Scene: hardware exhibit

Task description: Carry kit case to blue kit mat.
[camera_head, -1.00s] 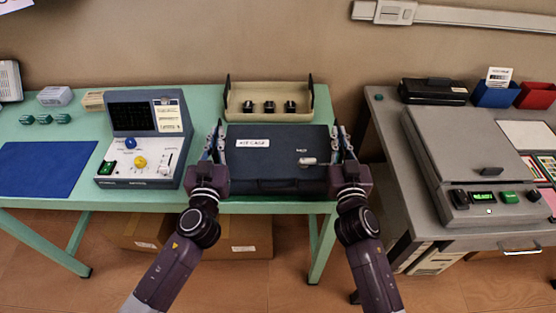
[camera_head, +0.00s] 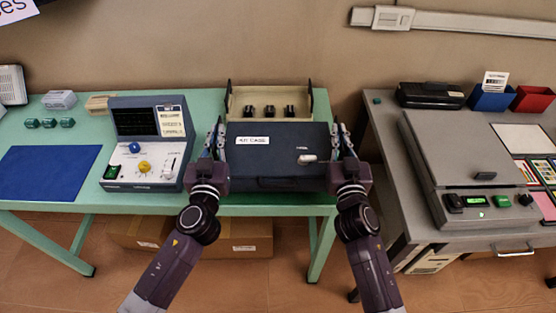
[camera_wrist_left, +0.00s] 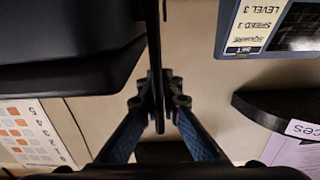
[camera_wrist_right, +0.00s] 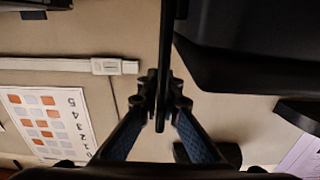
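The dark kit case (camera_head: 275,168), with a white label on its lid, is level between my two grippers near the bench's front edge. I cannot tell whether its underside touches the bench. My left gripper (camera_head: 219,140) is at its left side and my right gripper (camera_head: 335,140) at its right side. In the left wrist view (camera_wrist_left: 157,105) and right wrist view (camera_wrist_right: 162,105), the fingers are closed on a thin dark upright bar beside the case. The blue kit mat (camera_head: 48,172) lies flat and empty at the bench's left.
A grey instrument (camera_head: 150,120) with knobs stands between mat and case. Small green parts (camera_head: 49,123) sit behind the mat. A grey bench (camera_head: 400,190) with a large flat device (camera_head: 450,140) is at right.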

